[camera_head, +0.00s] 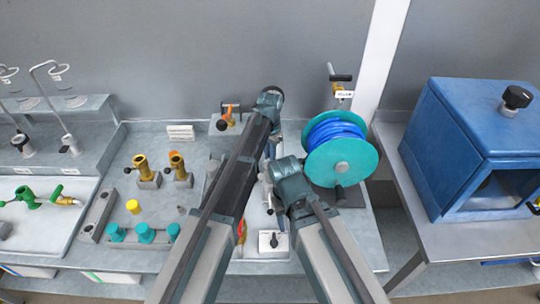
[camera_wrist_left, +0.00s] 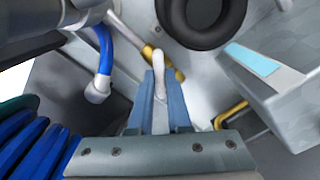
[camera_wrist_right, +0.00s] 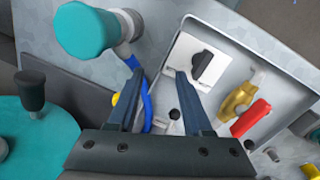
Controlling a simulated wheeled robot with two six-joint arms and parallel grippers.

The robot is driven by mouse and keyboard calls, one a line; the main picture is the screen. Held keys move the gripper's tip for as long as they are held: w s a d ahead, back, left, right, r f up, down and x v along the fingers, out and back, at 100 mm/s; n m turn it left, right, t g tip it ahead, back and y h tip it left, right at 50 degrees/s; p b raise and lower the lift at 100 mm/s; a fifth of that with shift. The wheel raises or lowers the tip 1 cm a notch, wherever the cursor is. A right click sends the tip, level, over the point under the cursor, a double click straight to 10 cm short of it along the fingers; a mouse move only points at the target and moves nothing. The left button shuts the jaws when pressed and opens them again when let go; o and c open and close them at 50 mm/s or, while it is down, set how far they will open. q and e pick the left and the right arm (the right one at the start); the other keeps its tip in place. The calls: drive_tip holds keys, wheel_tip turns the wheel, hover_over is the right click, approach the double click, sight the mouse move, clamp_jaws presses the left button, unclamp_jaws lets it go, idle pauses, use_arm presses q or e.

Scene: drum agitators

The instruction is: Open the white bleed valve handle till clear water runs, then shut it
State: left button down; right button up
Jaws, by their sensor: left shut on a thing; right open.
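The white bleed valve handle (camera_wrist_left: 157,65) shows in the left wrist view as a slim white lever beside a brass fitting (camera_wrist_left: 151,53). My left gripper (camera_wrist_left: 160,85) is shut on it, its two blue fingers on either side of the lever. In the head view the left fingers are hidden behind my arm. My right gripper (camera_wrist_right: 158,78) is open and empty, above a grey tray (camera_wrist_right: 295,62) holding a white plate with a black knob (camera_wrist_right: 203,66), a brass piece (camera_wrist_right: 237,99) and a red-handled tool (camera_wrist_right: 250,118). I can make out no running water.
A teal reel (camera_head: 313,166) with blue hose (camera_head: 335,133) stands right of my arms. A blue hose end (camera_wrist_left: 98,88) and a black ring (camera_wrist_left: 207,22) lie near the left gripper.

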use_arm(q)
drive_tip(key=n, duration=0.6)
drive_tip(key=shift+n, duration=0.4)
idle(0.4)
drive_tip(key=c, duration=0.9)
unclamp_jaws()
drive_tip(key=shift+o, duration=0.2)
wheel_tip(320, 180, up, 14)
drive_tip(key=p, duration=1.3)
drive_tip(key=shift+p, duration=0.4)
use_arm(e)
wheel_tip(320, 180, up, 14)
use_arm(q)
drive_tip(key=shift+f, duration=0.15)
use_arm(e)
drive_tip(key=shift+f, duration=0.15)
